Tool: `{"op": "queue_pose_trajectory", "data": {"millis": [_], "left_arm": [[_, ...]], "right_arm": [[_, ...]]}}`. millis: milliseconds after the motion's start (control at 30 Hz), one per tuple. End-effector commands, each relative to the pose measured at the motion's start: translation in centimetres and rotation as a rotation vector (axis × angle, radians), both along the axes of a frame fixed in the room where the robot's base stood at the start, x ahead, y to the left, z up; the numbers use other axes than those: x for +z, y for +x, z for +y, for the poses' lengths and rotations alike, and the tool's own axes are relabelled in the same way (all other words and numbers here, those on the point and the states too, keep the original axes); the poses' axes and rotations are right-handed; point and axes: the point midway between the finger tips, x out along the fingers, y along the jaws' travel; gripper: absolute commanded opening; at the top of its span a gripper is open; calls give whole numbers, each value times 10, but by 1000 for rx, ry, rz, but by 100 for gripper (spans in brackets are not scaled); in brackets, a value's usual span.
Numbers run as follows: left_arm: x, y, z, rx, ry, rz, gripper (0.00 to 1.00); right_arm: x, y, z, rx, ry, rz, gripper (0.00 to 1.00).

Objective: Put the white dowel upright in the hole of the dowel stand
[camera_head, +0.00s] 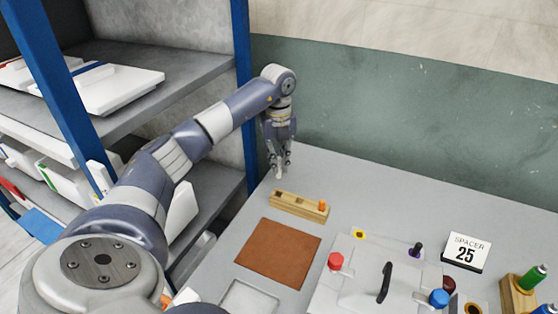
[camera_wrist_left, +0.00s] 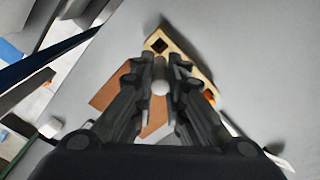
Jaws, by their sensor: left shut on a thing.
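My left gripper (camera_head: 280,163) is above the table's back left part, pointing down, shut on the white dowel. The dowel's pale round end shows between the fingers in the left wrist view (camera_wrist_left: 160,87); most of it is hidden by the fingers. The dowel stand (camera_head: 292,205) is a long wooden block in front of the gripper, with an orange peg (camera_head: 322,206) at its right end. In the left wrist view the stand (camera_wrist_left: 183,43) lies partly behind the fingers, with a dark hole (camera_wrist_left: 159,45) near its end. The dowel is apart from the stand. My right gripper is not in view.
A brown mat (camera_head: 278,254) lies in front of the stand. A pale press plate (camera_head: 345,290) with red and blue knobs is at the front right. A "SPACER 25" sign (camera_head: 466,253) stands farther right. Shelving with blue posts (camera_head: 243,80) is at the left. The table's back middle is clear.

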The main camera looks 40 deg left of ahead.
Motion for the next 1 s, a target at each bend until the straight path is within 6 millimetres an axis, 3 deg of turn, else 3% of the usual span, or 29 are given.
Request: {"op": "queue_pose_trajectory", "data": {"millis": [100,700,1000], "left_arm": [[2,0,1,1,1,0,0],[-53,0,0,2,1,1,0],[-58,0,0,1,0,0,0]], "right_arm": [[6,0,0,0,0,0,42],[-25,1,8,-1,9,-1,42],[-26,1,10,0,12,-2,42]]}}
